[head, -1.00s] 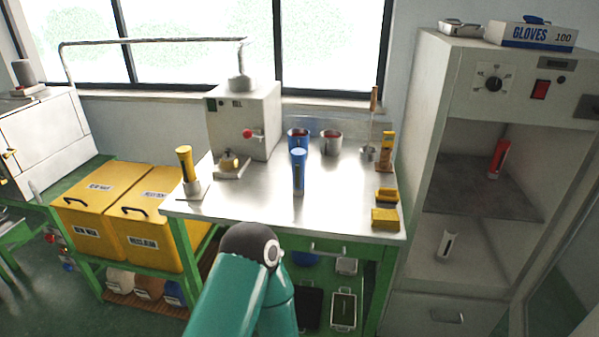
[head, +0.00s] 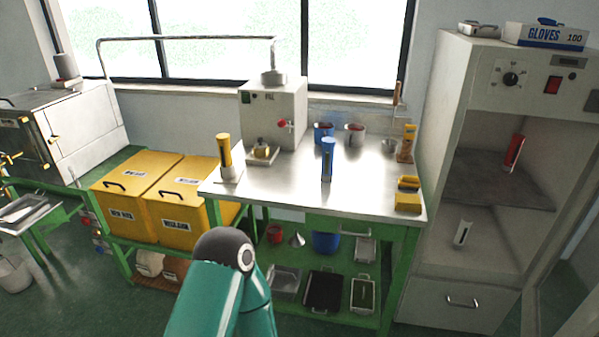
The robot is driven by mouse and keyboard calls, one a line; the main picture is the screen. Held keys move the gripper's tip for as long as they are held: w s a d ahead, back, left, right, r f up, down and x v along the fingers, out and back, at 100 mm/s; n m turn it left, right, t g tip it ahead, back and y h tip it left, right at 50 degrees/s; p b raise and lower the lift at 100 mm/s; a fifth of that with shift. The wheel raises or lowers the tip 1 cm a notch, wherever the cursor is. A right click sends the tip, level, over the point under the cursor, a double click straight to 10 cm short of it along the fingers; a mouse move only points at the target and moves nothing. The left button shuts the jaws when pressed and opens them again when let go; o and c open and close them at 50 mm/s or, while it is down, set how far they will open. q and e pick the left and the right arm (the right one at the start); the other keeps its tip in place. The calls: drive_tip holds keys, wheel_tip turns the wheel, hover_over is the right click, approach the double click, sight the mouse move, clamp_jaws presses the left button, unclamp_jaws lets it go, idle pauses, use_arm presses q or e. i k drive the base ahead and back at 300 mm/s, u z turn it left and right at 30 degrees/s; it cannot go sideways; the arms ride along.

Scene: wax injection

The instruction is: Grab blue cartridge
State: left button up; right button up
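The blue cartridge (head: 327,159) stands upright on the metal-topped workbench (head: 290,192), right of its middle. A blue cup (head: 323,132) stands behind it. In front of the bench, at the bottom of the head view, is a teal arm link of mine with a dark joint; it does not touch the cartridge. Neither of my grippers shows in the head view, so what they hold is not visible.
A yellow cartridge (head: 224,150) stands in a holder at the bench's left. A white machine (head: 275,112) stands behind. Yellow bins (head: 130,187) are to the left. An open cabinet (head: 450,120) at right holds a red cartridge (head: 514,150) and a white one (head: 462,233).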

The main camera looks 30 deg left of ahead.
sight(328, 152)
drive_tip(key=u, duration=0.45)
drive_tip(key=k, duration=0.9)
drive_tip(key=u, duration=0.9)
drive_tip(key=i, duration=1.9)
drive_tip(key=z, duration=0.2)
